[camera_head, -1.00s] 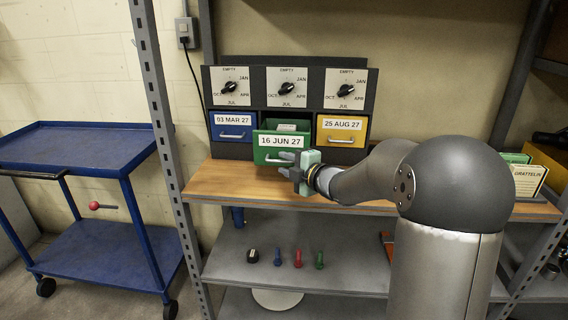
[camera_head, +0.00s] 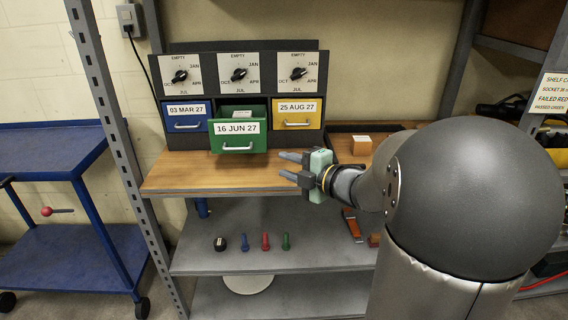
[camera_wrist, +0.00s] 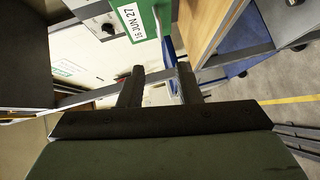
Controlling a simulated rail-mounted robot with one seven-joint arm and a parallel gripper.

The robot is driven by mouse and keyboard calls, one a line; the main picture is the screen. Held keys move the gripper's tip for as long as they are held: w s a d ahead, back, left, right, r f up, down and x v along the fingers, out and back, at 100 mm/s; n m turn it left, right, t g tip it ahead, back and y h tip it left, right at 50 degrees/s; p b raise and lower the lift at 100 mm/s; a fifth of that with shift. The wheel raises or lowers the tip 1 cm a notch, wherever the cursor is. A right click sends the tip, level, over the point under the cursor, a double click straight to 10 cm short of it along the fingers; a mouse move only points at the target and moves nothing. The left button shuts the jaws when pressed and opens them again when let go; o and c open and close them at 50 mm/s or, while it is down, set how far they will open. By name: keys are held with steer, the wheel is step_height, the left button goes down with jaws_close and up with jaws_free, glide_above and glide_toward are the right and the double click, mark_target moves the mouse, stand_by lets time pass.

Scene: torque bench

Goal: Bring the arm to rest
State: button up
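My gripper (camera_head: 291,167) is in front of the drawer cabinet, to the right of the green drawer (camera_head: 238,142) and apart from it. Its two fingers are spread with nothing between them; they also show apart in the wrist view (camera_wrist: 160,88). The green drawer, labelled 16 JUN 27, is pulled out and holds something pale. It also shows at the top of the wrist view (camera_wrist: 142,20). The blue drawer (camera_head: 187,124) and the yellow drawer (camera_head: 297,121) are shut. My arm reaches in from the right.
Three dials (camera_head: 239,75) sit above the drawers. An orange block (camera_head: 362,145) lies on the wooden worktop (camera_head: 185,182). A lower shelf (camera_head: 210,262) holds a black knob and coloured bolts. A steel post (camera_head: 110,120) and blue cart (camera_head: 45,150) stand left.

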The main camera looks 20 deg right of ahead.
stand_by(0.3)
step_height(320, 180, up, 4)
steer(key=m+h+p, duration=0.6)
steer(key=m, duration=0.1)
steer(key=s+a+m+g+p, duration=0.3)
steer(key=s+m+g+p, duration=0.1)
steer(key=s, duration=0.4)
steer(key=s+a+m+g+p, duration=0.4)
steer(key=s+m+g, duration=0.1)
steer(key=s, duration=0.4)
steer(key=s+a+m+g+h+p, duration=0.1)
steer(key=s+a+m+g+p, duration=0.3)
steer(key=s, duration=0.4)
steer(key=shift+s+a+m+g, duration=0.15)
steer(key=shift+s+m+g, duration=0.2)
steer(key=shift+m+g, duration=0.3)
